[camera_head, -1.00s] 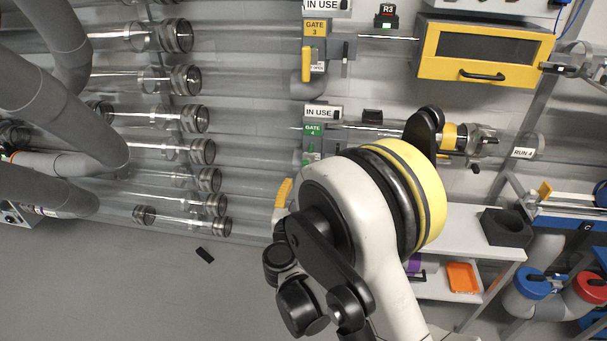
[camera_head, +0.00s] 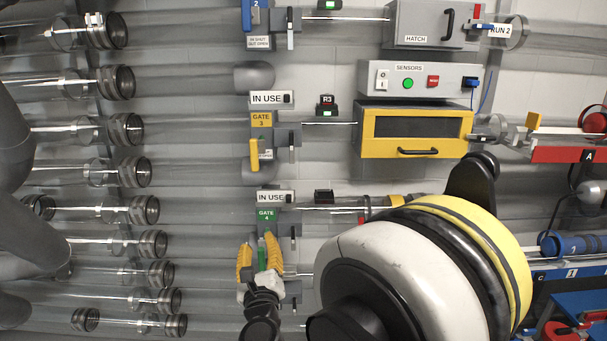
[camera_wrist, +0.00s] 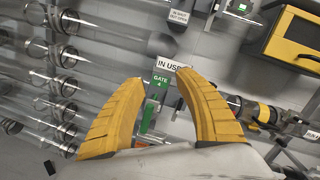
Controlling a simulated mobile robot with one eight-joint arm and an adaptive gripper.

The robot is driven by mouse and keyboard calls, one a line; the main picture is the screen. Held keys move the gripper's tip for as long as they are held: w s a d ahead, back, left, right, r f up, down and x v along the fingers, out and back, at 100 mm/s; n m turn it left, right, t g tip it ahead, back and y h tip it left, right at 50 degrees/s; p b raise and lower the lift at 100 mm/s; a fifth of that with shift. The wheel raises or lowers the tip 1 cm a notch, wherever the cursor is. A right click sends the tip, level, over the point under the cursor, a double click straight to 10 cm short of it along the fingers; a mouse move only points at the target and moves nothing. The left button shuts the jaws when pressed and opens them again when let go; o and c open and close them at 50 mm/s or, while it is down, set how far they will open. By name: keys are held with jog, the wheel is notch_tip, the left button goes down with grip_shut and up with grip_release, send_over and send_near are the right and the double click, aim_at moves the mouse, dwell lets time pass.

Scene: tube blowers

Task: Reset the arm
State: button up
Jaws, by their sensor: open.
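My gripper (camera_head: 258,243) is open, with two ridged yellow fingers pointing up in the head view, just below the green GATE 4 label (camera_head: 266,214). A green handle (camera_head: 262,256) shows between the fingers there. In the wrist view my gripper (camera_wrist: 160,84) also has its fingers spread. The GATE 4 label (camera_wrist: 160,80) and green handle (camera_wrist: 147,115) lie beyond the gap. Nothing is seen held. I cannot tell how far the fingers are from the handle. My large white, black and yellow arm joint hides the lower right of the head view.
Clear tubes with metal-ringed ends (camera_head: 130,171) stack on the left. GATE 3 (camera_head: 261,120) has a yellow handle. A yellow-framed box (camera_head: 415,131) sits right of it, below the SENSORS panel (camera_head: 420,79). Rails with blue and red parts (camera_head: 570,155) stand far right.

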jog(key=s+d+r+n+g+y, duration=0.1)
jog(key=d+r+n+y, duration=0.2)
jog(key=r+n, duration=0.45)
jog(key=s+d+r+n+g, duration=0.1)
jog(key=s+d+n+g, duration=0.2)
jog(key=s+d+n, duration=0.6)
jog(key=s+d+f+n+g+h, duration=0.3)
jog(key=s+d+f+n, duration=0.3)
jog(key=s+d, duration=0.2)
jog(key=s+d+f+n+g+h, duration=0.3)
jog(key=s+d+f+n+g, duration=0.1)
jog(key=s+d, duration=0.5)
jog(key=shift+s+d+f+n+g+h, duration=0.3)
jog(key=shift+d+f+n+g, duration=0.1)
jog(key=shift+d+f+n, duration=0.6)
jog(key=shift+w+d+r, duration=0.1)
jog(key=shift+r, duration=0.1)
